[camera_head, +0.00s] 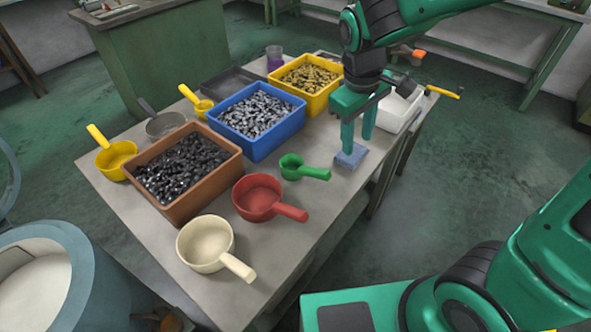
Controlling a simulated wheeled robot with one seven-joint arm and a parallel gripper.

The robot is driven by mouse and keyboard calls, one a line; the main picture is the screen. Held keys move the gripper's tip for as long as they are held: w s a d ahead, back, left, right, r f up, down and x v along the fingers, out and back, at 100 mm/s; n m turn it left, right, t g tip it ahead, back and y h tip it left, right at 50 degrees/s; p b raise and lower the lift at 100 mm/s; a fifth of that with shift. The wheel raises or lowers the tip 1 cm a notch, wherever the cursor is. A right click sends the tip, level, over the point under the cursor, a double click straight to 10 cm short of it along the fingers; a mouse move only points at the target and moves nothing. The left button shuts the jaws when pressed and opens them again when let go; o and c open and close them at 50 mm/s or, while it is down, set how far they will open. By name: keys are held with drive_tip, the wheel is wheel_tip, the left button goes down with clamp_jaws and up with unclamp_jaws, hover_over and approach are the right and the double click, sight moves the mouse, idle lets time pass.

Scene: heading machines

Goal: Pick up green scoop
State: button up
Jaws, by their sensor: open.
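The green scoop (292,166) is a small round cup with a short handle pointing right. It lies on the table to the right of the blue bin, behind the red scoop. My gripper (357,138) points down at the right side of the table. It is open, to the right of the green scoop and apart from it. Nothing shows held between its fingers. A blue-grey block (351,155) lies on the table just below its fingertips; I cannot tell whether they touch it.
A red scoop (257,196) and a cream scoop (204,244) lie in front. A brown bin (207,201), a blue bin (257,152) and a yellow bin (316,105) hold small parts. Yellow scoops stand at left. A white container (398,112) stands behind my gripper. The table's (315,215) front right is clear.

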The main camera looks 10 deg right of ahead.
sight(315, 170)
drive_tip(key=a+f+n, duration=0.1)
drive_tip(key=a, duration=0.2)
drive_tip(key=a+n, duration=0.1)
drive_tip(key=a, duration=0.2)
drive_tip(key=w+a+f+n, duration=0.1)
drive_tip(key=a, duration=0.3)
drive_tip(key=shift+f, duration=0.35)
drive_tip(key=shift+n+t, duration=0.3)
drive_tip(key=f, duration=0.4)
drive_tip(key=shift+w+d+f, duration=0.15)
drive_tip(key=shift+w+d, duration=0.05)
drive_tip(key=shift+w, duration=0.1)
drive_tip(key=shift+d+f, duration=0.25)
drive_tip(key=shift+f, duration=1.3)
drive_tip(key=shift+d+f, duration=0.2)
drive_tip(key=shift+f, duration=1.3)
clamp_jaws()
